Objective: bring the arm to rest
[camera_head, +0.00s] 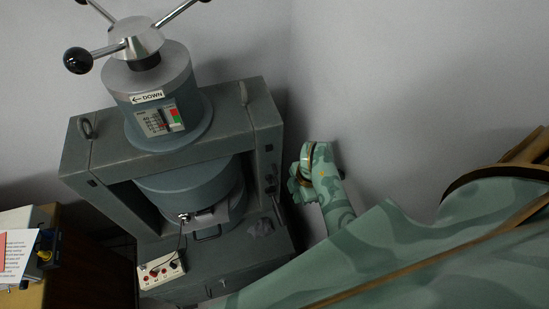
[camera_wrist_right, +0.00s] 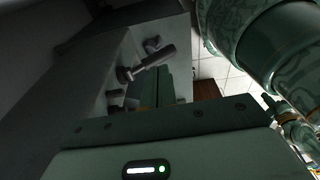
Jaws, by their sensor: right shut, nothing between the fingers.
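My right arm (camera_head: 335,205), in green camouflage, comes in from the right in the head view and bends beside the right side of the grey magnet frame (camera_head: 262,150). My right gripper (camera_wrist_right: 157,85) shows in the right wrist view, with its green fingers together and nothing between them. In the head view the fingertips cannot be made out clearly. My left gripper is not in view.
The magnet has a spoked handle (camera_head: 140,40) with black knobs, a "DOWN" label (camera_head: 147,97) and a round pole (camera_head: 190,188). A small switch box (camera_head: 162,271) sits on its base. A wooden table (camera_head: 75,265) stands at left. Bare wall lies behind.

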